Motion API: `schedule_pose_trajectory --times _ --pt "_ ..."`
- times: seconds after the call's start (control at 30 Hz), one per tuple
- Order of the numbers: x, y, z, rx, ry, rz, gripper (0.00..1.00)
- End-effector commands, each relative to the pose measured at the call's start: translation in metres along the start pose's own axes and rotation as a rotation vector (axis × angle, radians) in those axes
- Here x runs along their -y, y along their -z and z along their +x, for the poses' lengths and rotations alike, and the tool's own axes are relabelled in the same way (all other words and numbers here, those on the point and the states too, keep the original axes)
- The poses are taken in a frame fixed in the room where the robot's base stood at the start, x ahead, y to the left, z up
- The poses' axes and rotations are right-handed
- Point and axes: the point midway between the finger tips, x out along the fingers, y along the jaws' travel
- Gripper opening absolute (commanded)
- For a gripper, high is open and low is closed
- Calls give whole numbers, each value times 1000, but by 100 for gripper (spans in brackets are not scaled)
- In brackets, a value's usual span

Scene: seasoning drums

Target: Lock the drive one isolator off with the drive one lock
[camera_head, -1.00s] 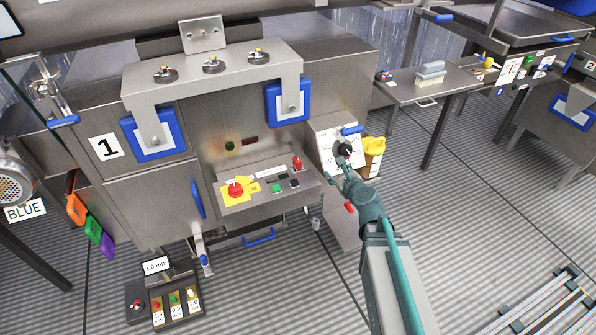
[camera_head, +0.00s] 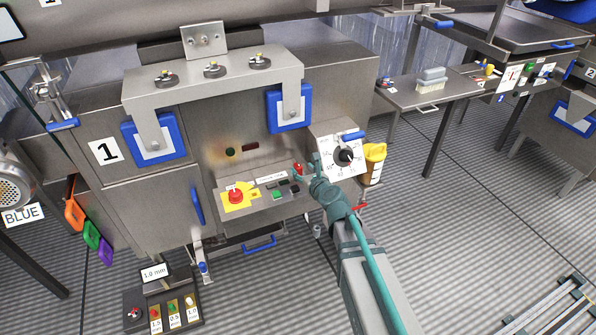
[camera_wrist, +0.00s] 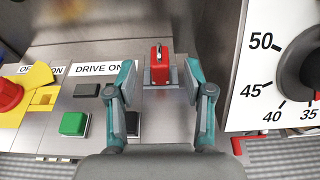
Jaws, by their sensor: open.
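The red lock (camera_head: 298,168) stands upright at the right end of the control panel. In the wrist view the lock (camera_wrist: 160,67), with a metal shackle on top, is on a small grey holder. My gripper (camera_wrist: 159,80) is open, with one teal finger on each side of the lock; I cannot tell whether either touches it. In the head view my gripper (camera_head: 306,170) is at the panel's right end. The isolator's red knob (camera_head: 236,196) sits on a yellow plate to the left. The knob (camera_wrist: 9,92) is partly cut off in the wrist view, beside a yellow flap (camera_wrist: 40,76).
A green button (camera_wrist: 74,124) and dark buttons lie between the isolator and the lock. A white dial plate with a black knob (camera_head: 344,156) is just to the right. The blue-framed guard (camera_head: 289,107) hangs above.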

Motion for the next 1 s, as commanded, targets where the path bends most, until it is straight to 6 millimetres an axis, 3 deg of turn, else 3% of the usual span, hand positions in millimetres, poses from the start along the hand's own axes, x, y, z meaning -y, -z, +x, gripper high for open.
schedule_pose_trajectory --times 0.33,0.63,0.93,1.0 --pt "0 4 45 0 -2 -1 52" --pt "0 4 48 0 -1 -1 52" --pt "0 4 48 0 -1 -1 4" --pt "0 4 48 0 -1 -1 0"
